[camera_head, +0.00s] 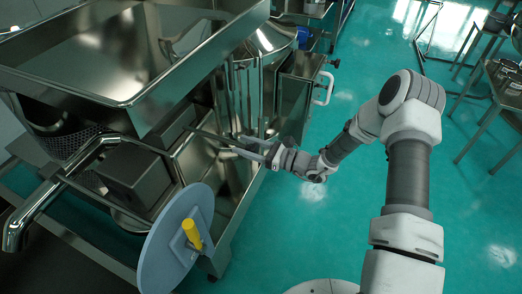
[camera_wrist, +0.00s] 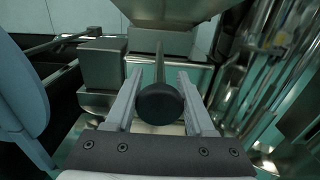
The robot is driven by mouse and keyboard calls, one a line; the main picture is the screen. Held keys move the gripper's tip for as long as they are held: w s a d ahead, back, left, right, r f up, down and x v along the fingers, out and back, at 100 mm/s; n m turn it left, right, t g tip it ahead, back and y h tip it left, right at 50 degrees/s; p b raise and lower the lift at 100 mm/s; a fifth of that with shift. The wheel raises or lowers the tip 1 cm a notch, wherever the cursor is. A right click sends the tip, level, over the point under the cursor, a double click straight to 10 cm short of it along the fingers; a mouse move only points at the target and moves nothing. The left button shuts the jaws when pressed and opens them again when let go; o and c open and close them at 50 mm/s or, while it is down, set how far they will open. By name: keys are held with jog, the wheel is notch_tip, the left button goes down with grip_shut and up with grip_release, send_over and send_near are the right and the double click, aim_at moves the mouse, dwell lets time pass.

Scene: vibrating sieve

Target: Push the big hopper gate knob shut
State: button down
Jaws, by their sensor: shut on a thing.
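The big steel hopper (camera_head: 128,85) fills the upper left of the head view. Its lower part (camera_wrist: 160,12) shows at the top of the wrist view. A round black knob (camera_wrist: 160,104) on a thin grey rod (camera_wrist: 159,62) sits between the two fingers of my gripper (camera_wrist: 158,88). The rod runs away from the camera, below the hopper. My gripper is shut on the knob. In the head view my gripper (camera_head: 253,147) reaches left to a thin rod (camera_head: 208,136) beneath the hopper; the knob is too small to make out there.
A grey disc (camera_head: 172,243) with a yellow handle (camera_head: 192,233) stands at lower left; its edge (camera_wrist: 20,100) shows at the wrist view's left. A bent steel pipe (camera_head: 38,205) is at far left. Open green floor (camera_head: 290,235) lies right of the machine.

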jog(key=shift+x, duration=0.9)
jog(key=shift+c, duration=1.4)
grip_release()
jog(key=shift+a, duration=0.1)
jog(key=p+v, duration=0.3)
jog(key=v, duration=1.4)
jog(key=shift+d+p, duration=0.25)
jog(key=shift+p, duration=0.05)
jog(key=shift+r, duration=0.1)
